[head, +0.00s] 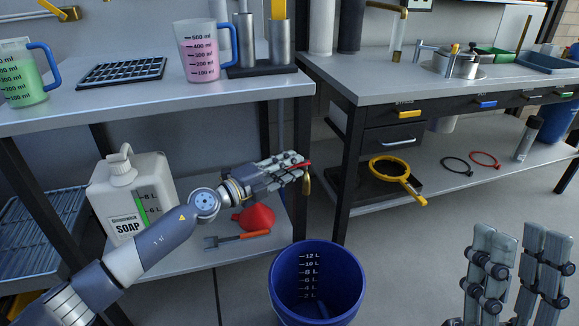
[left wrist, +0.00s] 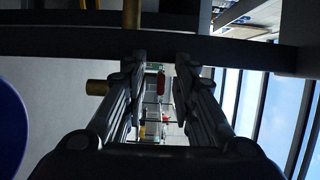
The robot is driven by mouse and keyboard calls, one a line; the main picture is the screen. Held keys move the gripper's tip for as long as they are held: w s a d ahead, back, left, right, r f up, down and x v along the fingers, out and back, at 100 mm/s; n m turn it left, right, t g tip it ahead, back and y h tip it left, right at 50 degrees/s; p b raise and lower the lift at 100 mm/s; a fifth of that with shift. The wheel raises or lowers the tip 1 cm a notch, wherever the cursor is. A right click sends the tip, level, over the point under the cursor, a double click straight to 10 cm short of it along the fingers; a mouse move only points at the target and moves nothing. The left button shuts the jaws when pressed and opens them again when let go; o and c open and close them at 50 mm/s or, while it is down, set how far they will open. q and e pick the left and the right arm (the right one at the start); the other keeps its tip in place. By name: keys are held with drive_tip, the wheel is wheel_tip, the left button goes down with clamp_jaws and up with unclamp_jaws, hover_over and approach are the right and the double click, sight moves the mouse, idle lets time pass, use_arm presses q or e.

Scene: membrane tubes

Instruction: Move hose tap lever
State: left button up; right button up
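The hose tap has a small red lever (head: 302,163) and a brass body (head: 306,185), below the left bench's front right corner in the head view. My left gripper (head: 297,166) is right at the tap, its fingertips overlapping the lever; contact cannot be told. In the left wrist view its fingers (left wrist: 155,70) are apart. Brass parts (left wrist: 97,87) show beside the left finger, and a small red shape (left wrist: 160,83) shows between the fingers; I cannot tell if it is the lever. My right gripper (head: 519,235) is at the lower right, its fingers spread and empty.
A blue bucket (head: 316,285) with litre marks stands on the floor below the tap. The bench edge (head: 160,125) runs above my left arm.

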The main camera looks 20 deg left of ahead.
use_arm(q)
drive_tip(key=shift+w+d, duration=0.1)
drive_tip(key=shift+c, duration=0.2)
clamp_jaws()
